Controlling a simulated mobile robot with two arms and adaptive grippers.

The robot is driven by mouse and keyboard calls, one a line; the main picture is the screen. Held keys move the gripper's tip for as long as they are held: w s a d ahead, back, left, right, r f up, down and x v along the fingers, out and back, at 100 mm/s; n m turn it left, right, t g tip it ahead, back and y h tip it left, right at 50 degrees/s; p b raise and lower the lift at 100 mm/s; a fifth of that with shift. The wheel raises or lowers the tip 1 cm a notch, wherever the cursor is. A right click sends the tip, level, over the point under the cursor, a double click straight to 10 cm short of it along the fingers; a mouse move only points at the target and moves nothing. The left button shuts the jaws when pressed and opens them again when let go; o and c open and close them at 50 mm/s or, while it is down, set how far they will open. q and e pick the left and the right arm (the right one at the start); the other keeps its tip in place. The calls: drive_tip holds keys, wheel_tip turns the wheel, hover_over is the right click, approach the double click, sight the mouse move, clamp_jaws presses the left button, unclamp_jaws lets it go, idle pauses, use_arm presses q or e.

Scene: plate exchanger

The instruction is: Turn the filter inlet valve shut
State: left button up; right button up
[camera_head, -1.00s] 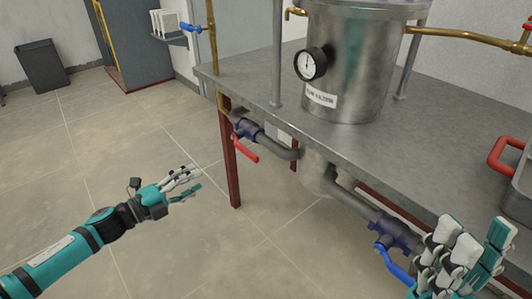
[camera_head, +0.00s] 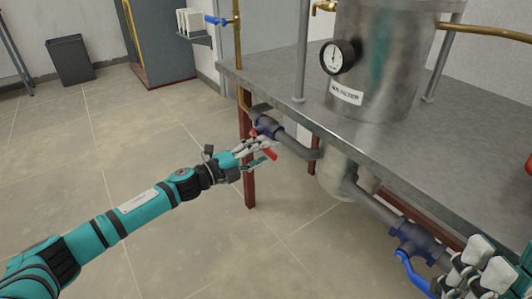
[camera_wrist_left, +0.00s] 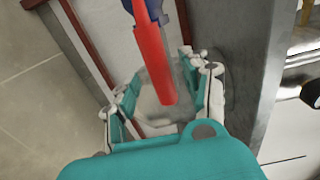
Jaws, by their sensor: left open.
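A dark blue valve body (camera_head: 265,125) sits on the grey pipe below the table's left edge. Its red lever (camera_head: 271,154) is partly hidden by my left gripper (camera_head: 258,153), which is at the lever. In the left wrist view the red lever (camera_wrist_left: 153,55) extends between the spread fingers of my open left gripper (camera_wrist_left: 160,88); I cannot tell if they touch it. A second valve (camera_head: 416,238) with a blue lever (camera_head: 411,272) is at lower right. My right gripper (camera_head: 478,268) is close to it and cut off by the frame. No readable label tells which valve is the filter inlet.
A steel vessel (camera_head: 385,70) with a gauge (camera_head: 337,57) stands on the metal table (camera_head: 270,78). A red table leg (camera_head: 249,180) is close behind my left gripper. Another blue-handled tap (camera_head: 216,20) is at the back.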

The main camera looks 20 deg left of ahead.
use_arm(q)
drive_tip(key=shift+x, duration=1.2)
clamp_jaws()
